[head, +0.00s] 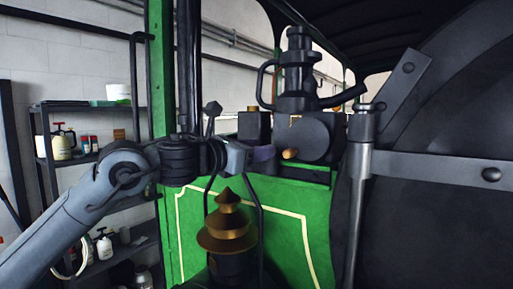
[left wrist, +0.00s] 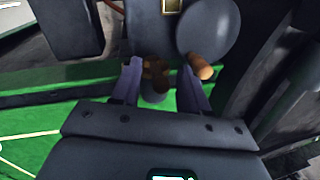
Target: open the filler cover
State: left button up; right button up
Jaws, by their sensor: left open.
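A dark lubricator-like fitting (head: 310,138) with a rounded body stands on the green tram panel in the head view; in the left wrist view its round grey face (left wrist: 208,28) shows at the top. An orange-brown knob (head: 290,153) sticks out low on it and also shows in the left wrist view (left wrist: 200,66). I cannot tell for certain which part is the filler cover. My left gripper (head: 266,156) is open just left of the knob. In the left wrist view, a small brown cross-shaped handle (left wrist: 155,74) appears between its fingers (left wrist: 160,84); contact is unclear. My right gripper is not in view.
A brass-topped lamp-like piece (head: 228,225) stands below my left gripper. A dark box (head: 254,127) sits beside the fitting. A grey vertical post (head: 358,190) and large dark round body (head: 440,220) close off the right. Shelves (head: 90,104) stand back left.

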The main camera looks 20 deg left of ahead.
pick_arm(q)
jog(key=shift+c, duration=0.3)
jog(key=c, duration=0.7)
grip_shut()
jog(key=shift+s+f, duration=0.1)
